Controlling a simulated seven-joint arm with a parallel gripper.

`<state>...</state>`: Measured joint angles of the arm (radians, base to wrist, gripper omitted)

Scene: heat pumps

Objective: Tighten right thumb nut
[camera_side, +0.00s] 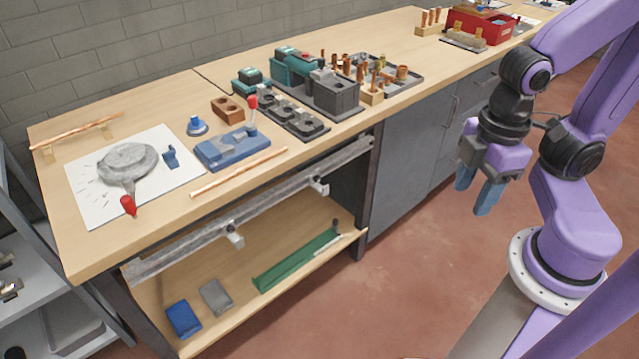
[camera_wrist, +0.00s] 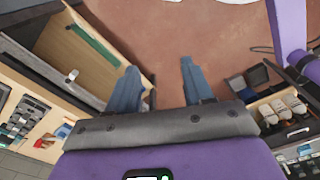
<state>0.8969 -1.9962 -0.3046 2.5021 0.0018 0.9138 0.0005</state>
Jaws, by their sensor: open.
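My gripper (camera_side: 476,188) hangs in the free space to the right of the bench, its blue fingers pointing down. The fingers are apart with nothing between them, which also shows in the wrist view (camera_wrist: 158,70). A grey metal rail (camera_side: 275,208) runs along the bench front below the top. It carries two small pale clamp-like fittings, a left one (camera_side: 235,238) and a right one (camera_side: 318,186). My gripper is well to the right of both and touches neither. A thumb nut is too small to make out for certain on either fitting.
The wooden bench top (camera_side: 320,80) holds a blue tool (camera_side: 232,150), teal-and-grey machines (camera_side: 315,80) and copper parts. A green tray (camera_side: 297,258) lies on the lower shelf. A grey cabinet (camera_side: 410,160) stands right of the rail. The floor (camera_side: 410,270) before the bench is clear.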

